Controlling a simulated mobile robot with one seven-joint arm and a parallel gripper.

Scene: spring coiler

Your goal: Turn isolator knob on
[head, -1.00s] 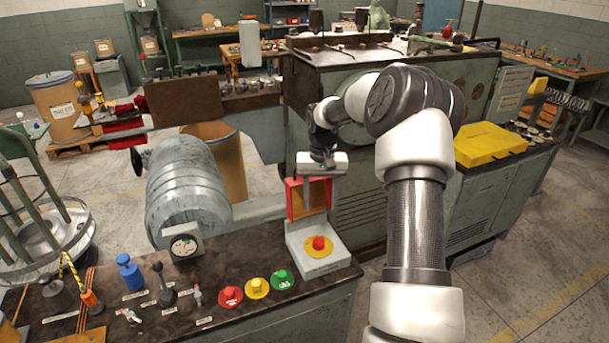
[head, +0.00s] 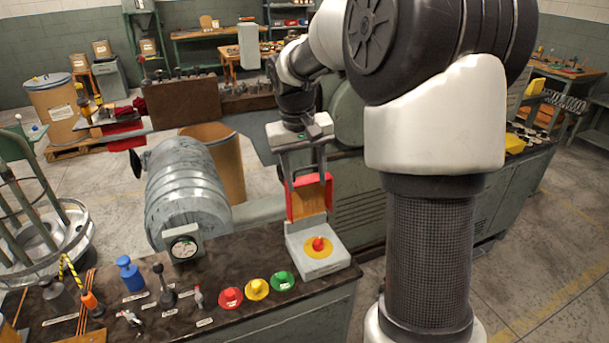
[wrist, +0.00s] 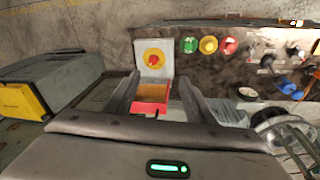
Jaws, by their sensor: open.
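The isolator knob (head: 319,244) is red on a yellow round plate, on top of a light grey box (head: 320,268) at the console's right end. It also shows in the wrist view (wrist: 153,60). A red-framed cover (head: 291,203) with an amber pane stands raised behind the knob. My gripper (head: 306,182) is above and behind the knob, pointing down, with its fingers apart and empty. In the wrist view the fingers (wrist: 159,78) lie on either side of the cover, with the knob beyond the tips. I cannot tell whether a finger touches the cover.
Red (head: 230,297), yellow (head: 256,289) and green (head: 282,281) buttons sit left of the box. A dial gauge (head: 184,246), small levers and a blue knob (head: 130,273) are further left. A large grey ribbed drum (head: 186,188) stands behind the console.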

